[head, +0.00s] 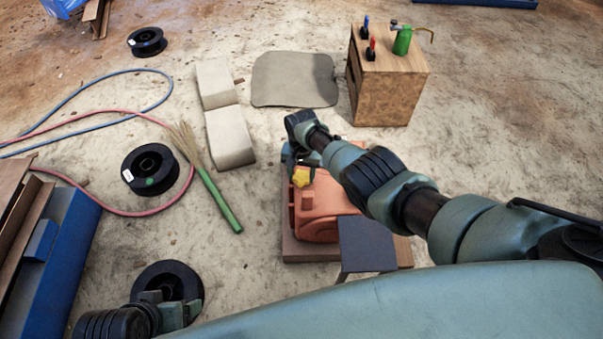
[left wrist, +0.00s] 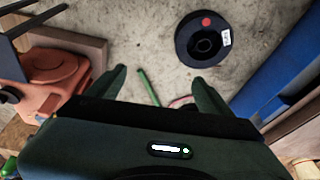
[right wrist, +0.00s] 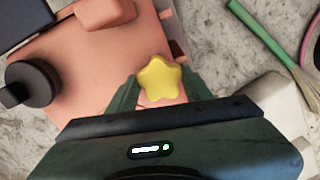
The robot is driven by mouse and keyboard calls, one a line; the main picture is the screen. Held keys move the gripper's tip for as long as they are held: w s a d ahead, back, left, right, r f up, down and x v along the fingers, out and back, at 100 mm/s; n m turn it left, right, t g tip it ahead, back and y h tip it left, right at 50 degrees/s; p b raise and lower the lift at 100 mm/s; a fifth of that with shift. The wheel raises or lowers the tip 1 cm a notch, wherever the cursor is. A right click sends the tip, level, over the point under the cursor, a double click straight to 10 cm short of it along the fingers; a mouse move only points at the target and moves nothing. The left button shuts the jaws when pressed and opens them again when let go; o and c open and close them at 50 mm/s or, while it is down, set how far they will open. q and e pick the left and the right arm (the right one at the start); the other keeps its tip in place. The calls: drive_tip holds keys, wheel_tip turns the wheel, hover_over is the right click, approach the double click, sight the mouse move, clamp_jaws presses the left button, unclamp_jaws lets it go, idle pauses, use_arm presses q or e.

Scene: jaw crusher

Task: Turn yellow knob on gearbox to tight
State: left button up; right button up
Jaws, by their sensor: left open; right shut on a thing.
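The yellow star-shaped knob (head: 301,177) sits on the orange gearbox (head: 318,212), near its far left side. In the right wrist view the knob (right wrist: 161,79) lies between the two fingers of my right gripper (right wrist: 160,92), which is shut on it. In the head view my right gripper (head: 298,158) reaches down over the gearbox, partly hidden behind its own wrist. My left gripper (left wrist: 160,80) is open and empty above the floor, with the gearbox (left wrist: 58,75) off to the left in its view. I cannot tell the knob's tightness.
A dark panel (head: 366,244) stands at the gearbox's near side. Black spools (head: 150,170), a green-handled broom (head: 222,203) and red and blue hoses lie on the left. A wooden cabinet (head: 385,85) stands behind. A blue bin (head: 62,262) is at the left edge.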

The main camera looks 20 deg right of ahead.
sight(301, 176)
idle(0.3)
drive_tip(key=o, duration=1.4)
drive_tip(key=shift+c, duration=0.2)
use_arm(q)
drive_tip(key=shift+w+r, duration=0.1)
drive_tip(key=shift+r, duration=0.05)
use_arm(e)
drive_tip(key=shift+r, duration=0.1)
drive_tip(key=shift+r, duration=0.15)
wheel_tip(301, 176, up, 3)
drive_tip(key=p, duration=0.3)
drive_tip(key=shift+r, duration=0.15)
wheel_tip(301, 176, up, 4)
drive_tip(key=p, duration=0.2)
drive_tip(key=shift+f+p, duration=0.2)
drive_tip(key=shift+p, duration=0.1)
use_arm(q)
wheel_tip(301, 176, down, 20)
drive_tip(key=s+g, duration=0.1)
drive_tip(key=shift+s+r, duration=0.2)
drive_tip(key=shift+s, duration=0.1)
use_arm(e)
drive_tip(key=shift+r, duration=0.2)
use_arm(q)
drive_tip(key=shift+s+d, duration=0.1)
use_arm(e)
drive_tip(key=shift+f, duration=0.1)
